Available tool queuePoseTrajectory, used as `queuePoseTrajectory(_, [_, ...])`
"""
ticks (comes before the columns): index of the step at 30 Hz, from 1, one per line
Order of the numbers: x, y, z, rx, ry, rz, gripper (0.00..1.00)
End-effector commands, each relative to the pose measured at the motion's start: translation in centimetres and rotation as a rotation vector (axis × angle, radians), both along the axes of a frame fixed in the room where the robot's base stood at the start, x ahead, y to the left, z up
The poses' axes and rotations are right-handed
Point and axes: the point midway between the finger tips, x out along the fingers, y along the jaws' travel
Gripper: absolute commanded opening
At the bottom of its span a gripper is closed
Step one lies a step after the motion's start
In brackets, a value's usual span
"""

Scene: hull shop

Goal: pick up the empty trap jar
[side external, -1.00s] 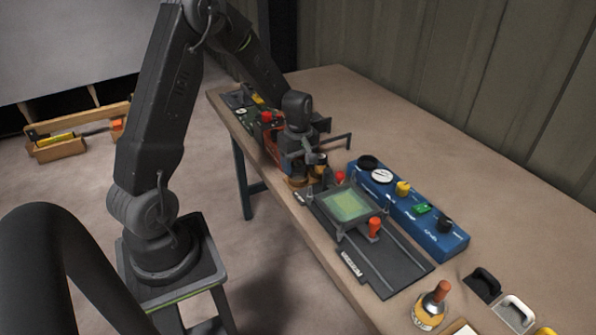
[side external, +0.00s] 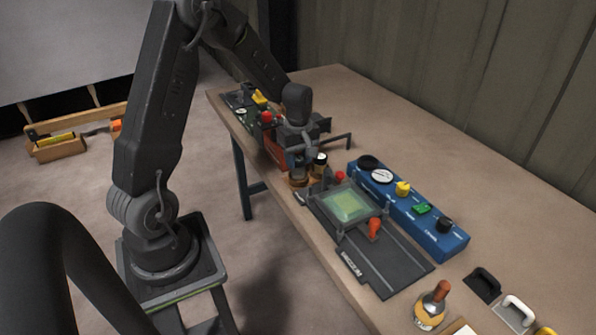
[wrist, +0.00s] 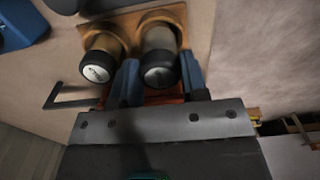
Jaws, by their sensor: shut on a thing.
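I cannot tell from the glass whether the held jar is empty. In the side view my gripper (side external: 300,158) points down over the jars and hides most of the held one; the other jar (side external: 319,164) shows just right of it.
An orange-brown holder (wrist: 122,27) lies around the jars. A blue panel (side external: 425,225) with knobs and a gauge stands to the right. A dark fixture with a green plate (side external: 346,204) lies in front. The table's back right is clear.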

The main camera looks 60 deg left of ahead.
Motion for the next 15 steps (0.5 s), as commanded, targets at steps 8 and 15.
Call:
queuePoseTrajectory(8, [0.0,0.0,2.2,0.001,-0.002,0.000,0.20])
queuePoseTrajectory(15, [0.0,0.0,4.0,0.001,-0.002,0.000,0.20])
